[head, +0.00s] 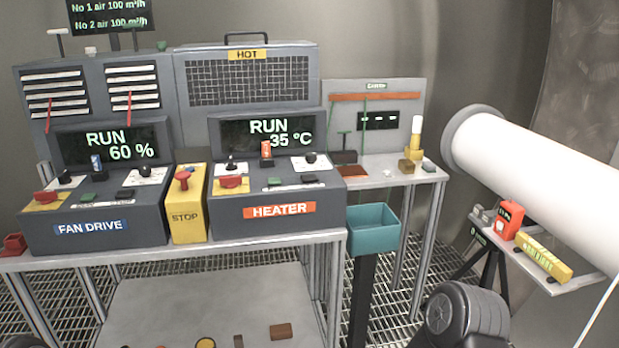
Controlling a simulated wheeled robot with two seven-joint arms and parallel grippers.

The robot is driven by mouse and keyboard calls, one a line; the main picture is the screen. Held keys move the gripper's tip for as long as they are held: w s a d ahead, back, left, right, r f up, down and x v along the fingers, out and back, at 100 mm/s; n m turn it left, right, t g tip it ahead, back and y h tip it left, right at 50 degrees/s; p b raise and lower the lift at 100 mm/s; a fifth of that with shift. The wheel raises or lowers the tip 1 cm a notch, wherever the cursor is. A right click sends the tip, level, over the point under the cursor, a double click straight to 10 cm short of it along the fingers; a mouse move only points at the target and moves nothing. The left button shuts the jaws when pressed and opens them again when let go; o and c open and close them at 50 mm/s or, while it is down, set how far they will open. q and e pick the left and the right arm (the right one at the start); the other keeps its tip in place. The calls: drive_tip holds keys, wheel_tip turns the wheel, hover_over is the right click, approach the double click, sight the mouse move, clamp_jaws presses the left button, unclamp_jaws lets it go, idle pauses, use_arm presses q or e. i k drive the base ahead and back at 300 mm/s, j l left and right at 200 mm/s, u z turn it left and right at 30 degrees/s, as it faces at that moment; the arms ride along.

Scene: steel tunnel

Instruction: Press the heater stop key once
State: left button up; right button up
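The heater console (281,228) is a dark grey box with an orange HEATER label, on the bench at centre. Its screen (267,130) reads RUN, 35 °C. The key lettering is too small to read, so I cannot confirm which is the stop key. Nothing touches these keys. Neither of my grippers shows; a dark rounded link of my own arm is at the lower right.
A yellow STOP box (187,217) with a red knob stands left of the heater console, beside the FAN DRIVE console (90,228). A teal bin (373,232) stands to the right. A white pipe (540,165) and small shelf (590,285) are farther right.

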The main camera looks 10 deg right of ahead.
sight(310, 178)
drive_tip(key=i+j, duration=0.35)
drive_tip(key=j, duration=0.15)
drive_tip(key=i+j, duration=0.35)
drive_tip(key=j, duration=0.15)
